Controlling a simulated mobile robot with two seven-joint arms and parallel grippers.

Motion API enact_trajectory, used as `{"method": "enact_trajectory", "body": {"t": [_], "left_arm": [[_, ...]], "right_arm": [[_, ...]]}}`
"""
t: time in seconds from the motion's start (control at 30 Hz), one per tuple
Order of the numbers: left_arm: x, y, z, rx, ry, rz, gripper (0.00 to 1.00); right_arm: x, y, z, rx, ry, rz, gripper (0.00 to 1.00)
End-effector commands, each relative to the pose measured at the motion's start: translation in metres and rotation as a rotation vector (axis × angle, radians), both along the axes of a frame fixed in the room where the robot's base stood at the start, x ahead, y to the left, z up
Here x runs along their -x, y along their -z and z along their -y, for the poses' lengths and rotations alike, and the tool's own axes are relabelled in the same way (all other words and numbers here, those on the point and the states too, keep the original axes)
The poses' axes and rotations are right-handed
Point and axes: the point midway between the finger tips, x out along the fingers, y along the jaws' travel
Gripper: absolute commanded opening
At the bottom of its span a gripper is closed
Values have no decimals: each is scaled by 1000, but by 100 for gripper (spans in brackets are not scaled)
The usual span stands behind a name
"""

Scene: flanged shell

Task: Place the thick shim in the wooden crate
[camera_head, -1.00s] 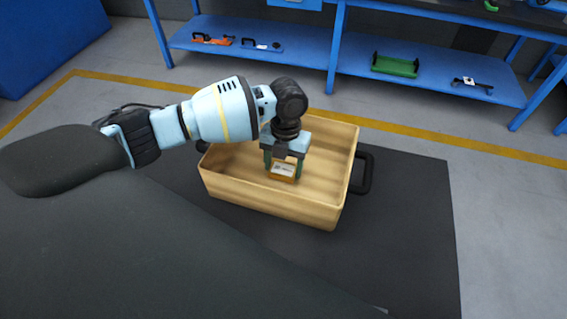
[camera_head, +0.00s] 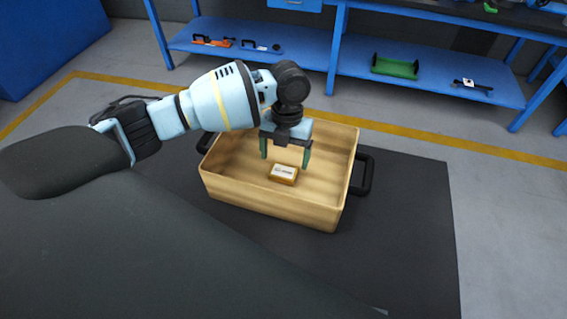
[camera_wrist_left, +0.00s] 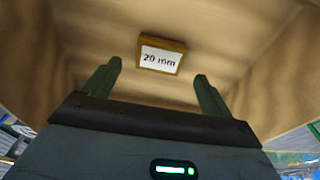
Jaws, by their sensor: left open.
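The thick shim (camera_head: 284,174) is a small brown block with a white label, lying on the floor of the wooden crate (camera_head: 270,205). In the left wrist view the label on the shim (camera_wrist_left: 160,55) reads "20 mm". My left gripper (camera_head: 285,160) is open and empty above the shim, with its two green fingers apart and clear of it. In the left wrist view the fingers of my left gripper (camera_wrist_left: 158,80) stand on either side with the shim beyond them. The crate is light wood with black side handles. My right gripper does not show.
The crate stands on a dark mat (camera_head: 410,230) with free room to its right. Behind it is a blue shelf unit (camera_head: 430,82) holding a green tray-like part (camera_head: 395,67), a dark tool (camera_head: 472,85) and orange and blue items. A yellow line (camera_head: 420,134) crosses the floor.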

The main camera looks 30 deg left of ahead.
Motion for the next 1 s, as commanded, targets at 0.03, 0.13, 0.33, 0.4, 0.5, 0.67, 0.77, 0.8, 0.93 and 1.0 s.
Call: {"method": "enact_trajectory", "body": {"t": [0.03, 0.13, 0.33, 0.4, 0.5, 0.67, 0.77, 0.8, 0.93, 1.0], "left_arm": [[-3, -13, 0, 2, -1, 6, 85], [-6, -33, -1, 1, -1, 4, 85], [-10, -63, -2, 1, 0, 1, 85], [-11, -70, -2, 1, -1, 1, 85], [-11, -76, -2, 1, -1, 1, 85], [-11, -78, -3, 0, -1, -1, 85], [-11, -78, -3, 0, -1, -1, 85], [-11, -78, -3, 1, -1, -1, 85], [-11, -78, -3, 1, -1, -1, 85], [-11, -78, -3, 1, -1, -1, 85]], "right_arm": [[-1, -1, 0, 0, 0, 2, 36], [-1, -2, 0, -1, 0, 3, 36], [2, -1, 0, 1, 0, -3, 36], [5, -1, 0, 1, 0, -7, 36], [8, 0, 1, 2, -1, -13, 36], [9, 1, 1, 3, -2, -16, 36], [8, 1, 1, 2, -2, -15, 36], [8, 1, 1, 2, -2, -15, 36], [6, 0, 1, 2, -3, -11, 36], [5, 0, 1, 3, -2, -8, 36]]}}
